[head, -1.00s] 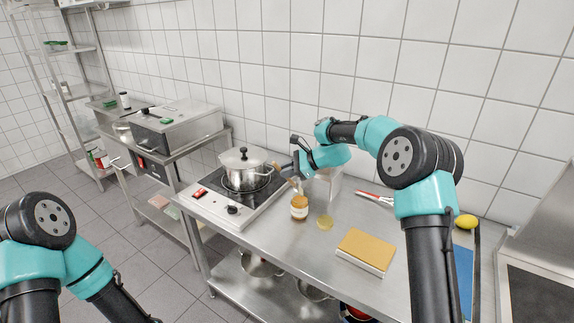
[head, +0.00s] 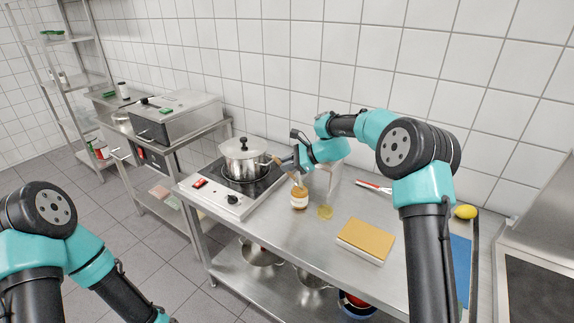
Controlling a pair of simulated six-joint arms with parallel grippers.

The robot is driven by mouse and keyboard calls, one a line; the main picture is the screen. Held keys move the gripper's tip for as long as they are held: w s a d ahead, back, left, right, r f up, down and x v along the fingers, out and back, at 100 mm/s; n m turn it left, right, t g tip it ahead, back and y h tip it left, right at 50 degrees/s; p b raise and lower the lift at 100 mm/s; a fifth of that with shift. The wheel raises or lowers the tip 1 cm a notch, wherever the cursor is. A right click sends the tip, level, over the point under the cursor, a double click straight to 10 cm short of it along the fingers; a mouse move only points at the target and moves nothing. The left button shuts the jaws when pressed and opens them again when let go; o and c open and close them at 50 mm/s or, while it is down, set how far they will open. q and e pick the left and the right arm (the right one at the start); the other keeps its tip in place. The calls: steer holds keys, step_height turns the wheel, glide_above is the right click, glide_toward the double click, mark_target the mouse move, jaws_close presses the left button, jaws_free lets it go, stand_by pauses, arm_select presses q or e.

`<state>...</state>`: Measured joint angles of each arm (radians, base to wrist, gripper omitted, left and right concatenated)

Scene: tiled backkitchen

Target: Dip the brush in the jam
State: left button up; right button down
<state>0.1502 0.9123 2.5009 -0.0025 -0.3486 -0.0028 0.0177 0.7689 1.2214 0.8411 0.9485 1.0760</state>
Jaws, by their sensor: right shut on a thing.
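The jam jar (head: 299,201) stands upright on the steel table, right of the hob, with brown jam in it and a pale label. A round yellowish lid (head: 324,211) lies beside it on the right. My right gripper (head: 287,163) is shut on the brush (head: 293,174), just above and behind the jar. The brush slants down to the right, its lower end at the jar's mouth. I cannot tell whether the bristles are inside the jar.
A lidded steel pot (head: 244,160) stands on the hob (head: 232,189), close left of my right gripper. A pale container (head: 333,176) stands behind it. A yellow-topped block (head: 366,239), a red-handled tool (head: 374,187), a blue board (head: 460,262) and a lemon (head: 465,212) lie to the right.

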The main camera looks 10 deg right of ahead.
steer(key=shift+f, duration=0.65)
stand_by(1.8)
steer(key=shift+r, duration=0.15)
step_height(320, 180, up, 7)
stand_by(0.9)
stand_by(0.5)
step_height(320, 180, down, 6)
steer(key=shift+f, duration=0.2)
stand_by(0.3)
